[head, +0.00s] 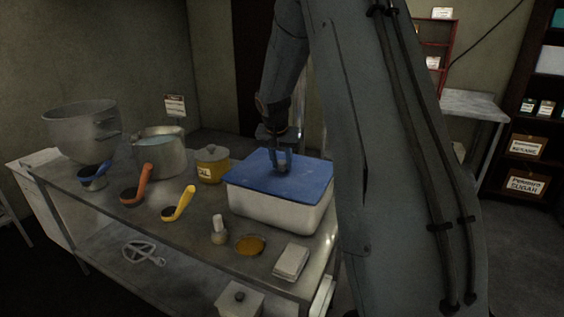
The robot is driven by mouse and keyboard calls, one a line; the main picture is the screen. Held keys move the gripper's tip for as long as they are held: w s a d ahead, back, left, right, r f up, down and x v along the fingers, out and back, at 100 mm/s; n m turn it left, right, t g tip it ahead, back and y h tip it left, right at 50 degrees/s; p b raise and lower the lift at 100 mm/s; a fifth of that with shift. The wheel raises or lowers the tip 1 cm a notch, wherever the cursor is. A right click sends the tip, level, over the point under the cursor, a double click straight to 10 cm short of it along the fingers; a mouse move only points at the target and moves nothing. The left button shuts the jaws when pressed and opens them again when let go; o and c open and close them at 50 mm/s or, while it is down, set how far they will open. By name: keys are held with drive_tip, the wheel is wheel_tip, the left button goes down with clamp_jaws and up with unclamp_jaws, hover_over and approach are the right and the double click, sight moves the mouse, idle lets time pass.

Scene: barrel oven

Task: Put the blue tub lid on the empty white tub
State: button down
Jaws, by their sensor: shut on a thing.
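The blue tub lid (300,178) lies flat over the top of the white tub (268,212) at the right end of the steel table. From this view it looks level and covers the tub's opening, so the inside is hidden. I cannot tell whether its edges are seated all round. My gripper (281,168) points down at the middle of the lid and is shut on its handle, which is mostly hidden by the fingers. My arm hides the tub's far right side.
A yellow-brown jar (212,167) stands close left of the tub. A small bottle (219,231), an amber dish (250,245) and a pale block (291,262) sit in front. Scoops, including an orange one (137,186), and two metal pots (160,152) occupy the table's left.

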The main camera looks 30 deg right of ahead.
drive_tip(key=c, duration=1.2)
unclamp_jaws()
drive_tip(key=shift+b+v, duration=0.9)
drive_tip(key=shift+v, duration=3.05)
drive_tip(key=s+a+f+n+g+y, duration=0.1)
drive_tip(key=s+a+f, duration=0.3)
drive_tip(key=s, duration=0.6)
drive_tip(key=s+a+f+n+y, duration=0.1)
drive_tip(key=s+a+f+n, duration=0.2)
drive_tip(key=s+a, duration=0.4)
drive_tip(key=s+a+f+n+g, duration=0.1)
drive_tip(key=s+a+f+n, duration=0.3)
drive_tip(key=s, duration=0.8)
drive_tip(key=shift+s+a+f+g+y, duration=0.15)
drive_tip(key=shift+a+y, duration=0.05)
drive_tip(key=shift+a, duration=0.4)
drive_tip(key=shift+s+a+f+g+y, duration=0.15)
drive_tip(key=shift+a+y, duration=0.05)
drive_tip(key=shift+a, duration=0.35)
